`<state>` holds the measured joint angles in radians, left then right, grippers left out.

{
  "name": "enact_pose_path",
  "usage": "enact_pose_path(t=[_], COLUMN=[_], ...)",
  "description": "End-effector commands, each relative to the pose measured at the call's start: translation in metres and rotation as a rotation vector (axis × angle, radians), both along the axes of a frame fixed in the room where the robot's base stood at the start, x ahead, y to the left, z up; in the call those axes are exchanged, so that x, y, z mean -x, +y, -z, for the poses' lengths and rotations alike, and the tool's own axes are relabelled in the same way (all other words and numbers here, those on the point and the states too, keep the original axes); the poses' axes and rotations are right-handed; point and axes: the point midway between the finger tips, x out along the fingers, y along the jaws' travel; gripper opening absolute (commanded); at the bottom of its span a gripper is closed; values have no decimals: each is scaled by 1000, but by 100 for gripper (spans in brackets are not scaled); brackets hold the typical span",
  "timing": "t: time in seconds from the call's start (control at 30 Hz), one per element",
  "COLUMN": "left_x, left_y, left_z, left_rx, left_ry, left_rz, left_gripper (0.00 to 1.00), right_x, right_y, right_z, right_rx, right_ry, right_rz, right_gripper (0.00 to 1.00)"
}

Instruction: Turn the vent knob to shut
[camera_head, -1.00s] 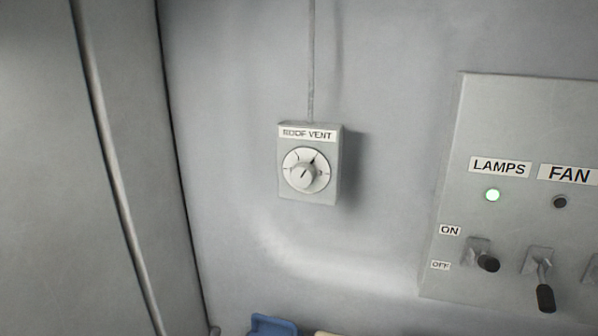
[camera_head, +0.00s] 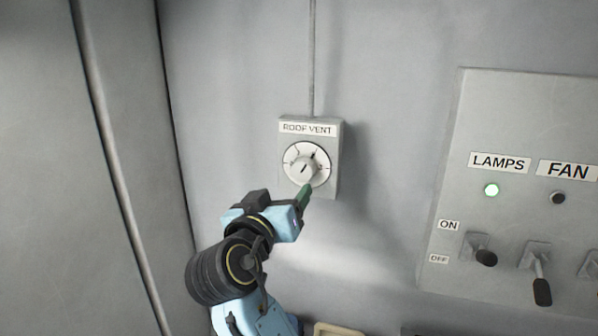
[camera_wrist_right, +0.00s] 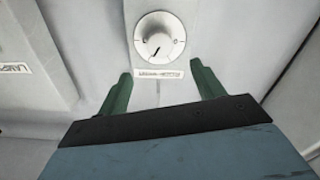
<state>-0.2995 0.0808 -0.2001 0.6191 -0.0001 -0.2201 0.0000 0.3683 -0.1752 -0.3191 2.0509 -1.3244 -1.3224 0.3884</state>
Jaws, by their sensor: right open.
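The roof vent knob (camera_head: 303,170) is a round light-grey knob on a white dial, on a small grey box (camera_head: 325,185) labelled ROOF VENT on the wall. Its dark pointer mark leans up and slightly right in the head view. My right gripper (camera_head: 305,194) is just below the knob, in front of the box's lower part. In the right wrist view the knob (camera_wrist_right: 156,44) is ahead of my two green fingers (camera_wrist_right: 160,80), which are spread apart with nothing between them. The fingers look clear of the knob. My left gripper is not in view.
A conduit (camera_head: 312,60) runs up from the vent box. The wall around the box is clear.

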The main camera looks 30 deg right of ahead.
Motion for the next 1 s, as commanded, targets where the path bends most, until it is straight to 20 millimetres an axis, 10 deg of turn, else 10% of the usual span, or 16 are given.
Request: enact_pose_path(t=[0.5, 1.0], left_x=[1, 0], left_y=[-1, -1], left_z=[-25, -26], left_rx=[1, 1], left_ry=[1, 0], left_rz=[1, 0], left_gripper=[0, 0], right_x=[-61, -67], right_y=[-72, -78], right_z=[-1, 0], right_rx=[2, 0], right_ry=[2, 2], right_rz=[0, -2], right_gripper=[67, 57])
